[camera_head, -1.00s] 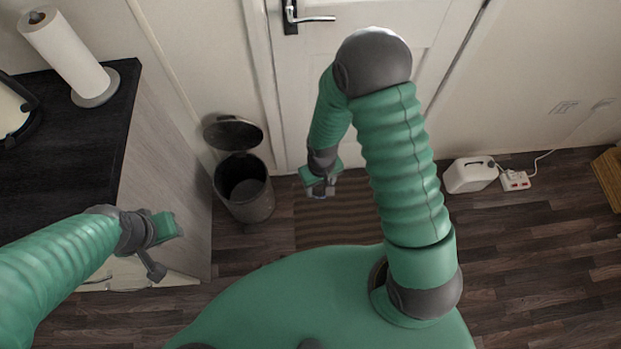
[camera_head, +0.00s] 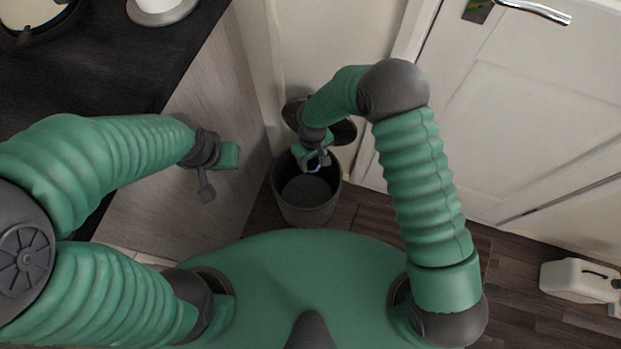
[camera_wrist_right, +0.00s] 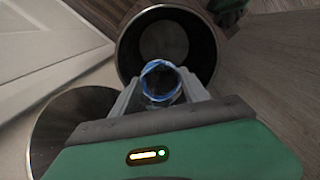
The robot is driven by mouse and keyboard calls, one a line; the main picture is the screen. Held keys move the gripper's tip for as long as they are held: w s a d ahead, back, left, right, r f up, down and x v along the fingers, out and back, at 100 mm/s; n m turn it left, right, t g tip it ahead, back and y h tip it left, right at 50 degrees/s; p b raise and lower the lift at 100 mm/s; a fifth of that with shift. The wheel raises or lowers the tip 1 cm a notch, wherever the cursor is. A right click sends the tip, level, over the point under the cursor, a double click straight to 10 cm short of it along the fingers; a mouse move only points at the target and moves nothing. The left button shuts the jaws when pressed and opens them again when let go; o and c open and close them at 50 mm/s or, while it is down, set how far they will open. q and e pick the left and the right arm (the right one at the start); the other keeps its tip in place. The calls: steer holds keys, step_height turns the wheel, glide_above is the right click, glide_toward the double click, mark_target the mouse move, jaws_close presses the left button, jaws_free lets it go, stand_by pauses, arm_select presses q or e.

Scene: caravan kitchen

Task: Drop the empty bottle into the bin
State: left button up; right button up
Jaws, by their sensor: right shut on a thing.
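The bin (camera_head: 306,206) is a dark round pedal bin with its lid up, standing on the floor between the counter and the door. In the right wrist view its open mouth (camera_wrist_right: 205,52) lies beyond my fingers. My right gripper (camera_head: 318,164) is over the bin's mouth, shut on the bottle (camera_wrist_right: 160,82). The bottle is clear with a blue ring at the end facing the camera; most of its length is hidden. It shows small and bluish in the head view (camera_head: 315,167). My left gripper (camera_head: 222,170) hangs by the counter's side panel; its fingers are unclear.
The raised lid (camera_head: 342,131) is behind my right wrist, and shows at lower left in the right wrist view. The counter (camera_head: 110,70) stands at left, the door (camera_head: 510,110) at right. A white canister (camera_head: 577,280) is on the floor at right.

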step_height(320, 180, down, 5)
steer(key=b, duration=0.3)
steer(key=shift+r, duration=0.25)
steer(key=o, duration=1.4)
steer(key=shift+c, duration=0.2)
step_height(320, 180, up, 17)
steer(key=p, duration=0.6)
